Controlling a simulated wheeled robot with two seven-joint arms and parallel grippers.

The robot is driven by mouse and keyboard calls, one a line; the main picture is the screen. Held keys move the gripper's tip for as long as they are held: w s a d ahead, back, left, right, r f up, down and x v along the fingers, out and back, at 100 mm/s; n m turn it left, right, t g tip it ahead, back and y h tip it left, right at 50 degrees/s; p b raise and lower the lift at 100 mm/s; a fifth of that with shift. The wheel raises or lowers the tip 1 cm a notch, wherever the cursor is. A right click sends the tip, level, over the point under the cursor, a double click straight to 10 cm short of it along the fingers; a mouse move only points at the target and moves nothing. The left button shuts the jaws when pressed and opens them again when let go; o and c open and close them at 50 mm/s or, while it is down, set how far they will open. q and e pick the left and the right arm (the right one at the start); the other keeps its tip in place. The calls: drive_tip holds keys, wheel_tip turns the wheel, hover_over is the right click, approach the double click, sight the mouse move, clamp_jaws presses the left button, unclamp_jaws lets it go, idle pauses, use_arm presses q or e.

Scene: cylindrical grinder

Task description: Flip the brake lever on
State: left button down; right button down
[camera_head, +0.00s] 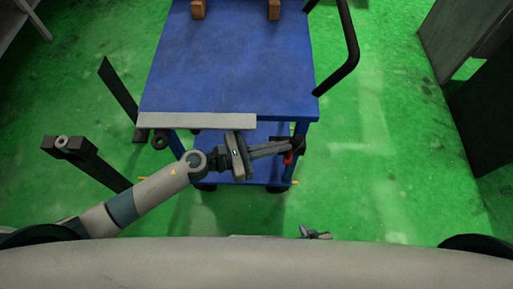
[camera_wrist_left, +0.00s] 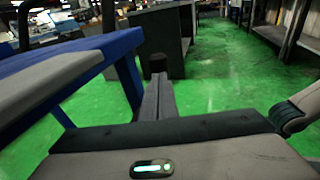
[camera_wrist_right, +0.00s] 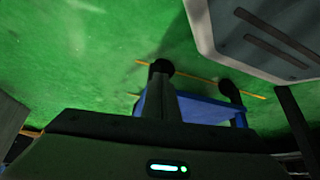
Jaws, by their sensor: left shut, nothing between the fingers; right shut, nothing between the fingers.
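A small red part (camera_head: 288,158), possibly the brake lever, shows at the right end of the cart's lower level, partly covered. My left gripper (camera_head: 291,146) is shut and empty, its fingers pointing right just above that part in the head view; I cannot tell whether they touch it. Its closed fingers also show in the left wrist view (camera_wrist_left: 158,75), with no lever visible there. My right gripper (camera_head: 318,235) barely shows at the bottom of the head view. In the right wrist view its fingers (camera_wrist_right: 162,72) are closed and empty.
A blue cart (camera_head: 230,65) stands in front of me, with a light grey bar (camera_head: 195,120) along its near edge and a black handle (camera_head: 346,55) at right. A lower blue shelf (camera_head: 262,139) lies beneath. Green floor (camera_head: 370,170) is open to the right. Dark cabinets (camera_head: 480,100) stand far right.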

sight(298, 147)
use_arm(q)
drive_tip(key=d+p, duration=0.3)
drive_tip(key=shift+d+r+y, duration=0.1)
drive_tip(key=shift+r+y, duration=0.2)
drive_tip(key=shift+r, duration=0.05)
drive_tip(key=shift+d+f, duration=0.1)
drive_tip(key=shift+d, duration=0.85)
use_arm(e)
drive_tip(key=s, duration=0.3)
drive_tip(key=shift+s, duration=0.35)
use_arm(q)
drive_tip(key=shift+s+d, duration=0.1)
drive_tip(key=shift+d, duration=0.1)
drive_tip(key=shift+a, duration=0.15)
use_arm(e)
drive_tip(key=shift+f, duration=0.1)
